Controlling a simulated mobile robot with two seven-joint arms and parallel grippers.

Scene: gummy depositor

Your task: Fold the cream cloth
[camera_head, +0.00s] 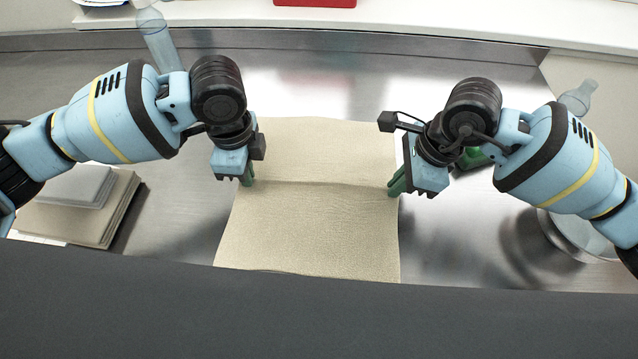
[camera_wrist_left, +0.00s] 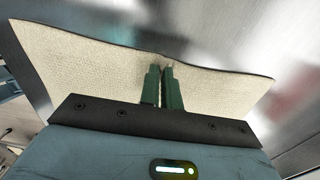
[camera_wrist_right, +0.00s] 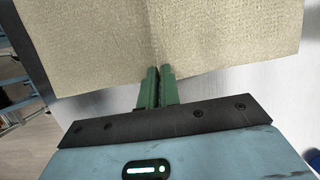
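The cream cloth (camera_head: 312,235) lies spread on the metal table, with a raised crease running across its middle between my two grippers. My left gripper (camera_head: 248,180) is at the cloth's left edge, at one end of the crease. In the left wrist view its green fingers (camera_wrist_left: 162,85) are nearly together, with the cloth (camera_wrist_left: 100,65) puckered at their tips. My right gripper (camera_head: 395,188) is at the right edge, at the crease's other end. In the right wrist view its fingers (camera_wrist_right: 156,88) are close together, and a fold in the cloth (camera_wrist_right: 220,35) runs into them.
A stack of flat grey and beige pieces (camera_head: 75,205) lies at the left. A clear bottle (camera_head: 155,35) stands at the back left. A clear round dish (camera_head: 580,238) is at the right, partly behind my right arm. A red object (camera_head: 315,2) sits on the back ledge.

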